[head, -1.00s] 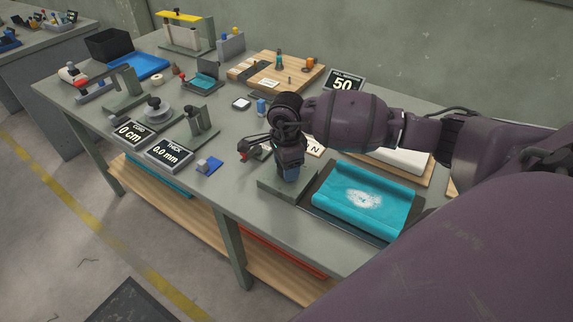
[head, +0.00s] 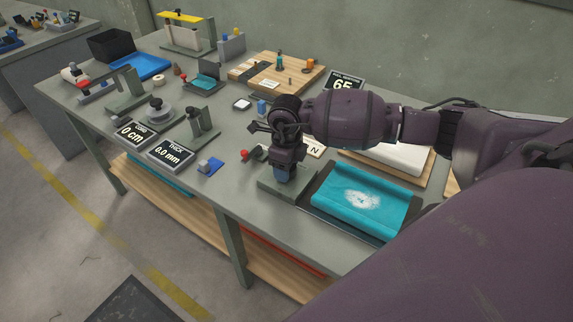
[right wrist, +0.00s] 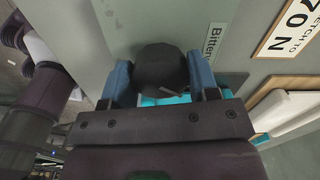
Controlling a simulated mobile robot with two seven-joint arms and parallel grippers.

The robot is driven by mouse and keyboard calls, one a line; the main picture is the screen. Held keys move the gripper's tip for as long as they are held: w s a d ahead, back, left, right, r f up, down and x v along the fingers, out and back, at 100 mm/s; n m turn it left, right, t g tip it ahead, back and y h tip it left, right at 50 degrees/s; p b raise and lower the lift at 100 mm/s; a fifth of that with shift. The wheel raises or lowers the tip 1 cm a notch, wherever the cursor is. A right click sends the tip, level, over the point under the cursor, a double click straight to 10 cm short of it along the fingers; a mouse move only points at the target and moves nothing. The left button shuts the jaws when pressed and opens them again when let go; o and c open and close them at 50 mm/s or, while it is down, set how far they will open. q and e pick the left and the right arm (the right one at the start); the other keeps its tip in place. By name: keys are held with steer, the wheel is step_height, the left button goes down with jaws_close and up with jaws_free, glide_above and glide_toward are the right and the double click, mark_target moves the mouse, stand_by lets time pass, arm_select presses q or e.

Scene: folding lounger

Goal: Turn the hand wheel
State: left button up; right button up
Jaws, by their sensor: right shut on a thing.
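A dark round knob (right wrist: 160,66), which looks like the hand wheel, sits between the two blue fingers of my right gripper (head: 283,176) in the right wrist view. The fingers are shut on it from both sides. In the head view the gripper points down over a grey-green base plate (head: 297,196), and it hides the wheel. Beside the base, teal fabric (head: 362,201) with a whitish patch lies on a dark tray. A display (head: 342,82) behind my arm reads 65. My left gripper is not in view.
A red-knobbed part (head: 245,155) is just left of the gripper. A card (head: 315,147) with an N and a white pad (head: 395,160) lie behind it. Signs reading 0 cm (head: 130,133) and 0.0 mm (head: 171,153) stand at the front left. The table's front edge is close by.

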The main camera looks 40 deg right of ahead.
steer(key=shift+r+m, duration=0.1)
steer(key=shift+m, duration=0.2)
stand_by(0.4)
steer(key=o, duration=0.9)
step_height(320, 180, up, 11)
steer(key=shift+f, duration=0.15)
steer(key=shift+s, duration=0.1)
stand_by(0.3)
